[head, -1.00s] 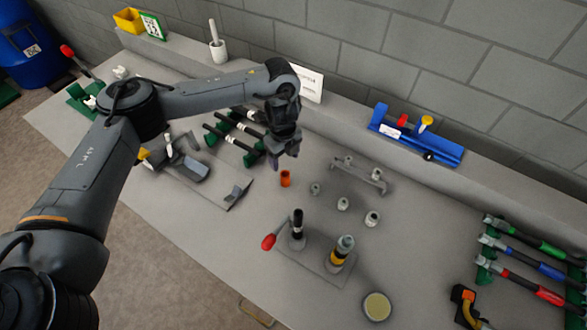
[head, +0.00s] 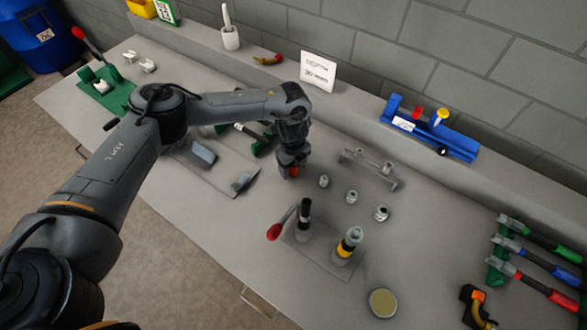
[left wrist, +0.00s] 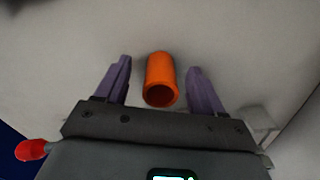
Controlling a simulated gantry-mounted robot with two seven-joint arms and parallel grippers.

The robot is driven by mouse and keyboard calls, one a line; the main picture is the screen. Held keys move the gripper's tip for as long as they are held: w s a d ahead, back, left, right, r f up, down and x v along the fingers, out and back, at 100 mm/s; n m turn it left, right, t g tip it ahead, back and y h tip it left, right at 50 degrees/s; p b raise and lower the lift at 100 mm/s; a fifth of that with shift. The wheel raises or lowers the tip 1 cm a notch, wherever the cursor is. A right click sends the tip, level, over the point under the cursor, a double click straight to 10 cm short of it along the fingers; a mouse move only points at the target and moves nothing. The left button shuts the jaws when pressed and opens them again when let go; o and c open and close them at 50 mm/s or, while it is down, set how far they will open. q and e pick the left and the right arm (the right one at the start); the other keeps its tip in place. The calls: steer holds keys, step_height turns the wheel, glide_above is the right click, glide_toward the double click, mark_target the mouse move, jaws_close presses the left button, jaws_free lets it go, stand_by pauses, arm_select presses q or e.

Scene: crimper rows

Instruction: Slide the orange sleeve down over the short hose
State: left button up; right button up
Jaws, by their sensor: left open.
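The orange sleeve (head: 294,171) stands on the table, mostly hidden by my left gripper (head: 289,169) in the head view. In the left wrist view the sleeve (left wrist: 160,78) shows as a hollow tube between the two purple fingers of the open left gripper (left wrist: 159,66). There is a gap on each side, so the fingers do not touch it. A black upright hose (head: 304,218) with a pale band stands on a grey plate (head: 318,262). Beside it stands another upright piece (head: 348,243) with a yellow band. I cannot tell for certain which is the short hose. My right gripper is not in view.
A red-tipped tool (head: 275,231) lies by the plate. Small grey fittings (head: 352,196) and a low grey rack (head: 368,170) are right of my gripper. A round dish (head: 382,303) is near the front. A blue holder (head: 430,130) sits at the back. Handled tools (head: 535,268) lie at right.

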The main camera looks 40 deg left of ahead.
arm_select(q)
steer(key=shift+f, duration=0.15)
steer(key=c, duration=1.1)
steer(key=shift+c, duration=0.2)
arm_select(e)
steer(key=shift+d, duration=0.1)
